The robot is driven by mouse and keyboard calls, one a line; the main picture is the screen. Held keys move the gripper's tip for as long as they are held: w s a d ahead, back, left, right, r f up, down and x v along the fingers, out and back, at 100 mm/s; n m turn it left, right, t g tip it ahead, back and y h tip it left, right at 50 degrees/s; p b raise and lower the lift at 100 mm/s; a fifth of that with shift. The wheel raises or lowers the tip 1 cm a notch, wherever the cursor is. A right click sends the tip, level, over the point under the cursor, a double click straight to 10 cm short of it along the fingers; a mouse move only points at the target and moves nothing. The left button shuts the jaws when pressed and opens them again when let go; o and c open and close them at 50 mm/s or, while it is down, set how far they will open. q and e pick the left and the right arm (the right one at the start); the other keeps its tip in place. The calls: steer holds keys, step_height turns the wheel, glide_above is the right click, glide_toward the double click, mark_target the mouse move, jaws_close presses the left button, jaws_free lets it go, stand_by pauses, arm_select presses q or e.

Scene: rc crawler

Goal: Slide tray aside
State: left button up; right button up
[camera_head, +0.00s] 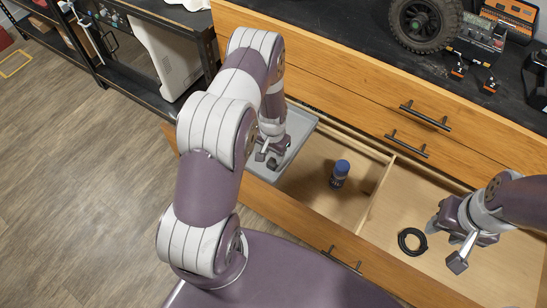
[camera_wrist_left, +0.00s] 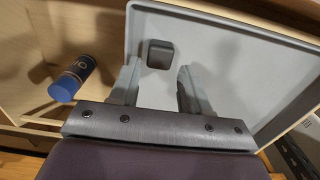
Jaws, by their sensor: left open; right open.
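The grey tray (camera_head: 300,122) sits at the left end of the open wooden drawer (camera_head: 318,197), with a raised rim. In the left wrist view the tray (camera_wrist_left: 245,55) fills the middle and right, with a small dark square knob (camera_wrist_left: 160,54) on it. My left gripper (camera_head: 266,160) is over the tray, pointing down and open. In the wrist view its fingers (camera_wrist_left: 160,72) stand apart on either side of the knob; I cannot tell whether they touch it. My right gripper (camera_head: 450,250) is open and empty over the right drawer compartment.
A wheel (camera_head: 424,20) and tools lie on the dark worktop. The drawer floor between tray and bottle is clear.

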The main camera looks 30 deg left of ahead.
mark_target(272, 162)
arm_select(q)
step_height(272, 162, down, 3)
steer(key=shift+r, duration=0.1)
steer(key=shift+s+f, duration=0.1)
steer(key=shift+f, duration=0.5)
jaws_close()
steer(key=s+d+b, duration=0.2)
steer(key=d+b, duration=0.1)
steer(key=d, duration=2.4)
steer(key=shift+d, duration=0.15)
